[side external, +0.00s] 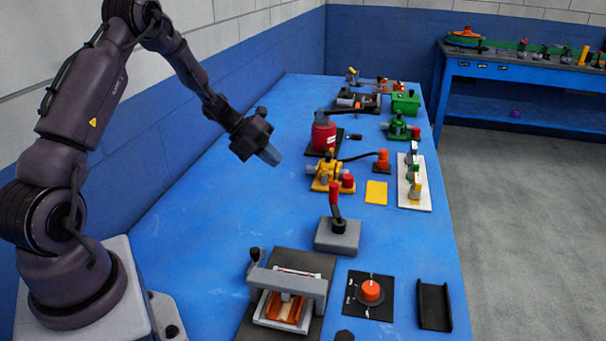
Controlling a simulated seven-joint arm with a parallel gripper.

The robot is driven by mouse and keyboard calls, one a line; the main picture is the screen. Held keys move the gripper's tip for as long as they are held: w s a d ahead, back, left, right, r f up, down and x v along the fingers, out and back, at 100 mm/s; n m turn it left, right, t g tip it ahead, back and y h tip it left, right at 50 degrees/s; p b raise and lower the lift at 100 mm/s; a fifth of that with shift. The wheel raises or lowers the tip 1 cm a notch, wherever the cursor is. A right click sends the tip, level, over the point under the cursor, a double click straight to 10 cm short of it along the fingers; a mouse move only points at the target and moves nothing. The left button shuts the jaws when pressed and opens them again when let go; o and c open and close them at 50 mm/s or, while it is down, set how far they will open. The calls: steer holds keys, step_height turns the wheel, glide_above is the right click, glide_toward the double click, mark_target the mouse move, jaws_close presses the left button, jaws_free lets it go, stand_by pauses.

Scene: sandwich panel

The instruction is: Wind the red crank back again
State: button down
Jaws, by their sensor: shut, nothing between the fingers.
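A red upright handle (335,202) stands on a grey block (337,236) near the middle of the blue table; it looks like the red crank, though its turning axis is hard to make out. The handle leans slightly left at its top. My gripper (270,155) is shut and empty. It hangs in the air, up and to the left of the red handle, clearly apart from it and from everything on the table.
A press with a grey bridge (286,284) and an orange dial (370,291) stand in front. A yellow machine (327,174), a red canister (322,134) and a white strip of small parts (414,181) stand behind. The table's left side (215,210) is clear.

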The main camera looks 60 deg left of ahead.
glide_toward(337, 207)
steer(key=a+f, duration=0.2)
steer(key=shift+w+a+f, duration=0.3)
steer(key=shift+w, duration=0.05)
steer(key=shift+w+d+r, duration=0.2)
steer(key=shift+w+d, duration=1)
steer(key=shift+w, duration=0.25)
steer(key=shift+w, duration=0.1)
